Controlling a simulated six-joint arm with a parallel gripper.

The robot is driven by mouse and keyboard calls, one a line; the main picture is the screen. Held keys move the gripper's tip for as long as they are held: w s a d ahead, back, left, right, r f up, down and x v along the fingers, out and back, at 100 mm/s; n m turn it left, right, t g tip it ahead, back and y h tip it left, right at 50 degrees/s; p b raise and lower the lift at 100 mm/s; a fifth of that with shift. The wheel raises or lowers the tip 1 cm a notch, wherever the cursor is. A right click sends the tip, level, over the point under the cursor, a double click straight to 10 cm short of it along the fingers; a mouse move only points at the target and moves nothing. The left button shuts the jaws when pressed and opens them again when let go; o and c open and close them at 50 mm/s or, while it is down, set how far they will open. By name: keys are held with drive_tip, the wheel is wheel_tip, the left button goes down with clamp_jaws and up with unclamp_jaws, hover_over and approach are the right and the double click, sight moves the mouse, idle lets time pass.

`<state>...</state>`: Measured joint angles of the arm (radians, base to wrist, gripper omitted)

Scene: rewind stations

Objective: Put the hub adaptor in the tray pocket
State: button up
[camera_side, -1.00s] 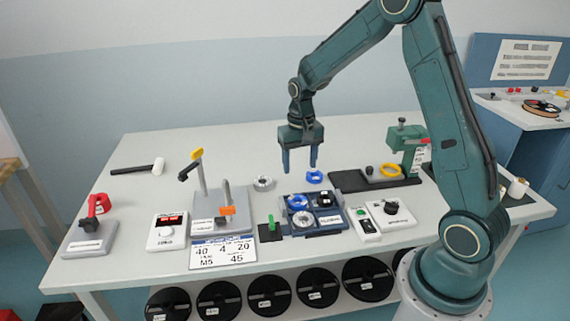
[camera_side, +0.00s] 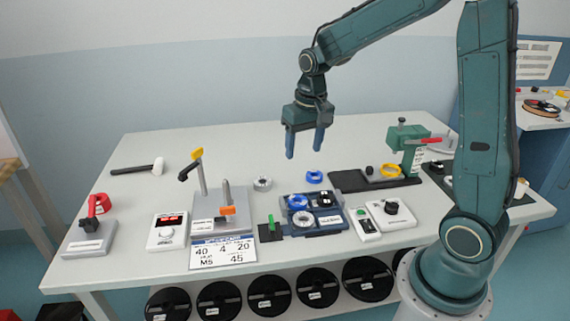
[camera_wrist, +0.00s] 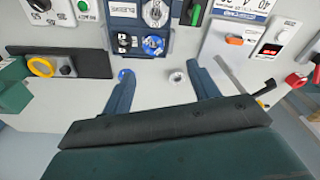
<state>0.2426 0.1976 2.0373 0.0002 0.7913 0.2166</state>
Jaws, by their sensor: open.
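A blue ring-shaped adaptor (camera_side: 313,177) and a silver-grey ring-shaped adaptor (camera_side: 262,184) lie apart on the table behind the tray (camera_side: 336,231). I cannot tell which is the named hub adaptor. The tray is dark blue with several pockets; a blue ring (camera_side: 298,202) and a silver ring (camera_side: 303,219) sit in its left pockets. My gripper (camera_side: 305,152) is open and empty, raised above the table behind the tray. In the wrist view, the loose blue ring (camera_wrist: 125,74) shows at the left fingertip, partly hidden, and the silver one (camera_wrist: 177,76) between the fingers.
A grey stand with posts (camera_side: 222,211) rises left of the tray. A black knob box (camera_side: 391,213) is beside the tray. The back middle of the table is clear.

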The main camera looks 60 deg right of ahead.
drive_tip(key=s+a+r+n+t, duration=0.2)
drive_tip(key=s+a+r, duration=0.2)
drive_tip(key=s, duration=0.6)
drive_tip(key=s+a+r+n+t, duration=0.2)
drive_tip(key=s+a+r, duration=0.3)
drive_tip(key=s, duration=0.5)
drive_tip(key=shift+a+r+n, duration=0.15)
drive_tip(key=shift+r+n, duration=0.3)
drive_tip(key=shift+n, duration=0.15)
drive_tip(key=shift+w, duration=0.1)
